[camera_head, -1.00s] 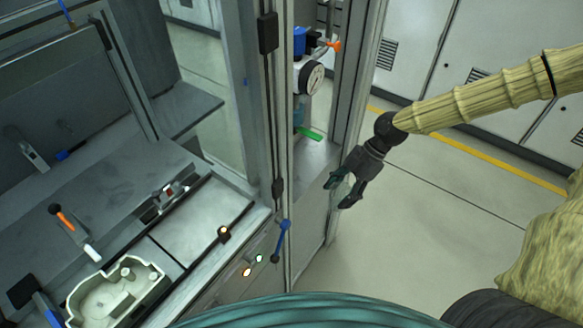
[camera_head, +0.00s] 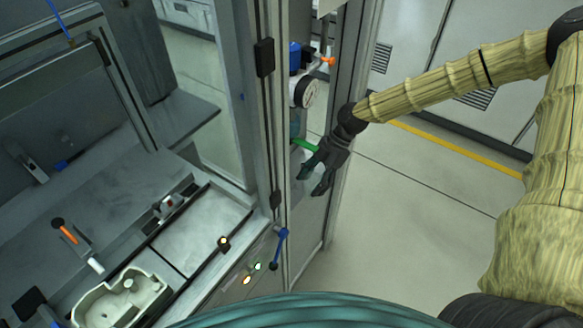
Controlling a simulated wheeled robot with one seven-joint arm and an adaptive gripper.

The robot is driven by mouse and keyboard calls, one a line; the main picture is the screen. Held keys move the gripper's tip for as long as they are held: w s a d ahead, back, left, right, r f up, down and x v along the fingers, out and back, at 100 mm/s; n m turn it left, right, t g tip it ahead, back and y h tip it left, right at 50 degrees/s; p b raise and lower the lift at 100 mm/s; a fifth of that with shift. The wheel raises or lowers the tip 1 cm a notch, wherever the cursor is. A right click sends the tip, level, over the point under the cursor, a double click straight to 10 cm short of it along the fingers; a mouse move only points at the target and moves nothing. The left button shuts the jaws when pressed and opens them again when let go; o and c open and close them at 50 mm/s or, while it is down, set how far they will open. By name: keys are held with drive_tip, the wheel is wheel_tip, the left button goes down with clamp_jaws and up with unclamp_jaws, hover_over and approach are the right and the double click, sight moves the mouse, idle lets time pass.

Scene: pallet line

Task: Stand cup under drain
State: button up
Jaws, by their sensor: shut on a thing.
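My gripper (camera_head: 319,179) is at the right side of the machine's corner bay, its dark fingers pointing down and left. It is shut on a small, pale, see-through thing, probably the cup, which is hard to make out between the fingers. The air unit with a round white gauge (camera_head: 304,93) hangs in the bay above and left of the gripper. Its blue knob (camera_head: 295,56) and orange part (camera_head: 326,61) show above. A green piece (camera_head: 305,145) shows low in the bay, close to the gripper. The drain outlet itself is not clearly visible.
A grey upright post (camera_head: 268,130) borders the bay on the left. A blue-handled lever (camera_head: 279,248) sticks out below it. A workbench with a pale casting (camera_head: 122,300) lies at left. Open floor (camera_head: 400,220) is on the right.

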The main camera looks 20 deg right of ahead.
drive_tip(key=w+a+p, duration=0.1)
drive_tip(key=w, duration=0.1)
drive_tip(key=w+a+p, duration=0.1)
drive_tip(key=w+a, duration=0.1)
drive_tip(key=w+a+p, duration=0.1)
drive_tip(key=w+a, duration=0.1)
drive_tip(key=shift+w, duration=0.25)
drive_tip(key=shift+s+d+f+p, duration=0.1)
drive_tip(key=shift+f+p, duration=0.15)
drive_tip(key=shift+p, duration=0.1)
drive_tip(key=shift+f, duration=0.25)
drive_tip(key=o, duration=0.9)
drive_tip(key=shift+o, duration=0.2)
drive_tip(key=shift+r, duration=0.2)
drive_tip(key=shift+w+d+r+b, duration=0.2)
drive_tip(key=shift+d+r+b, duration=0.05)
drive_tip(key=shift+r+b, duration=0.15)
drive_tip(key=s+b+v, duration=0.1)
drive_tip(key=b+v, duration=0.1)
drive_tip(key=v, duration=0.4)
drive_tip(key=shift+w+r, duration=0.25)
drive_tip(key=shift+w, duration=0.2)
